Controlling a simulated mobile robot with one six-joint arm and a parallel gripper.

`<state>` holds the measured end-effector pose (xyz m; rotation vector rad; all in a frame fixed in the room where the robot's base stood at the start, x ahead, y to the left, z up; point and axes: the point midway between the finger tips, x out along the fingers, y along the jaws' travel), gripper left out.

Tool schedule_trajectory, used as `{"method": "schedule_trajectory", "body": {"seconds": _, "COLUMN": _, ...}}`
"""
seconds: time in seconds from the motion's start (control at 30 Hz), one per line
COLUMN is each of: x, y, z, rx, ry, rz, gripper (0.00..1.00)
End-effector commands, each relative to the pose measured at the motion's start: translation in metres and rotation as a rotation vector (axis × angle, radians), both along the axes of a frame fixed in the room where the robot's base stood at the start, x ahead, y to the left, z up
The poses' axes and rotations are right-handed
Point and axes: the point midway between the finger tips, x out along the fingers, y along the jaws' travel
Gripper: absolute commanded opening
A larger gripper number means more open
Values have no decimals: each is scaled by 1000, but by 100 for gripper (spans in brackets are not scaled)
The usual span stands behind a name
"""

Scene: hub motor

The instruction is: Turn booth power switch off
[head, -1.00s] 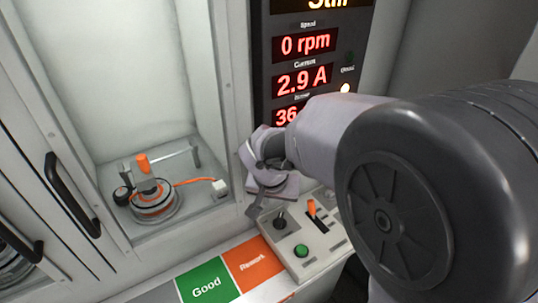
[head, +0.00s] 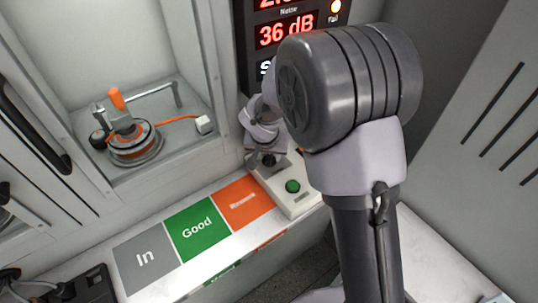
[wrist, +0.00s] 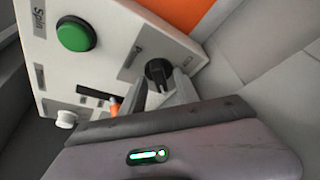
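The black rotary knob (wrist: 158,70) sits on the white control box (wrist: 110,30), beside a partly readable label starting with "P". It looks like the booth power switch. My gripper (wrist: 160,88) is right at the knob, its two fingers spread apart with the knob between or just beyond their tips. I cannot tell whether they touch it. In the head view, my gripper (head: 264,150) is over the back left of the control box (head: 300,204), partly covering the knob (head: 268,160).
A green button (head: 292,186) is close to the knob. An orange lever (wrist: 114,106) and a white knob (wrist: 66,119) are also on the box. In, Good and Rework zones (head: 195,228) lie left. A motor (head: 134,142) stands in the booth. A display (head: 287,30) is behind.

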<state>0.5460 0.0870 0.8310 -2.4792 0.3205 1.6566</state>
Motion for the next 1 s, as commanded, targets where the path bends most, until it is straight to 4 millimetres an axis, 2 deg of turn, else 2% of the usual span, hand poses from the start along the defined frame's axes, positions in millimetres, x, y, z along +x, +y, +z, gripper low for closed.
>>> {"method": "schedule_trajectory", "body": {"seconds": 0.1, "x": 0, "y": 0, "z": 1, "rx": 0, "ry": 0, "rz": 0, "gripper": 37}}
{"method": "schedule_trajectory", "body": {"seconds": 0.3, "x": 0, "y": 0, "z": 1, "rx": 0, "ry": 0, "rz": 0, "gripper": 0}}
{"method": "schedule_trajectory", "body": {"seconds": 0.67, "x": -1, "y": 0, "z": 1, "rx": 0, "ry": 2, "rz": 26, "gripper": 0}}
{"method": "schedule_trajectory", "body": {"seconds": 1.0, "x": -2, "y": -2, "z": 8, "rx": 2, "ry": 7, "rz": 230, "gripper": 0}}
